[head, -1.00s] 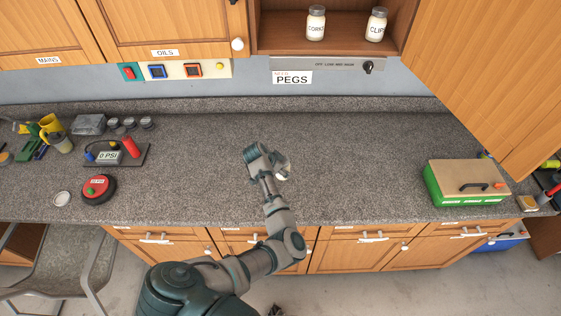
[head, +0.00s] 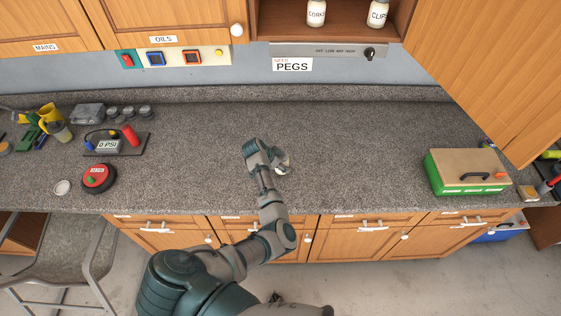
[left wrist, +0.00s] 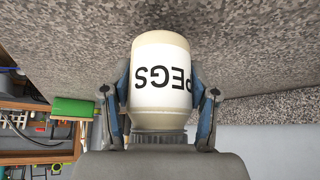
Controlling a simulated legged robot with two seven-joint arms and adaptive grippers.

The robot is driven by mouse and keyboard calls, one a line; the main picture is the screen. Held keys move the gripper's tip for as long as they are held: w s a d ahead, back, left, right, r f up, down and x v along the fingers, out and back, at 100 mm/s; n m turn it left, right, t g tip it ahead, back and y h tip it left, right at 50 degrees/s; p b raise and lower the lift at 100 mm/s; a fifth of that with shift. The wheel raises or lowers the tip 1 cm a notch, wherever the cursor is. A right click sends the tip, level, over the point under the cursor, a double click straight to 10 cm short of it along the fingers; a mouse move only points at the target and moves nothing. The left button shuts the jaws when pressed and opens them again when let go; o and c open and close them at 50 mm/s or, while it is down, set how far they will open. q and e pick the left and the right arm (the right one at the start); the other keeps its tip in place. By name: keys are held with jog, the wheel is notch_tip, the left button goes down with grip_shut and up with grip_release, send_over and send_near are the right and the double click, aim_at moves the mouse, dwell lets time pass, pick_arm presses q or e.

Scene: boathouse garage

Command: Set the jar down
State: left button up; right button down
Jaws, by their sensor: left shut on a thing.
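The jar (left wrist: 161,75) has a white label reading PEGS and a grey ridged lid. It shows upside down in the left wrist view, with its base towards the grey speckled counter (left wrist: 60,30). My left gripper (left wrist: 162,95) is shut on it, one finger on each side. In the head view my left gripper (head: 268,157) is over the middle of the counter (head: 350,150). Only a small pale part of the jar (head: 283,168) shows beside it. I cannot tell whether its base touches the counter. My right gripper is not in view.
The counter around the gripper is clear. A red round timer (head: 98,178) and a gauge board (head: 117,144) are at left. A green box with a wooden lid (head: 467,172) is at right. A PEGS sign (head: 292,65) hangs behind, below a shelf with two jars (head: 316,13).

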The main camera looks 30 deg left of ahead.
pick_arm(q)
jog(key=shift+f, duration=0.25)
jog(key=shift+a, duration=0.2)
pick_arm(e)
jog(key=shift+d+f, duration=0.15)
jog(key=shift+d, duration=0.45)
pick_arm(q)
jog(key=shift+a+f, duration=0.15)
jog(key=shift+f, duration=0.35)
jog(key=shift+d+f+b, duration=0.2)
jog(key=shift+f+b, duration=0.1)
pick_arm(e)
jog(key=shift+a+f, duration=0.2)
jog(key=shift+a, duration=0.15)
pick_arm(q)
jog(key=shift+a+f, duration=0.1)
jog(key=shift+f, duration=0.05)
jog(key=o, duration=1.4)
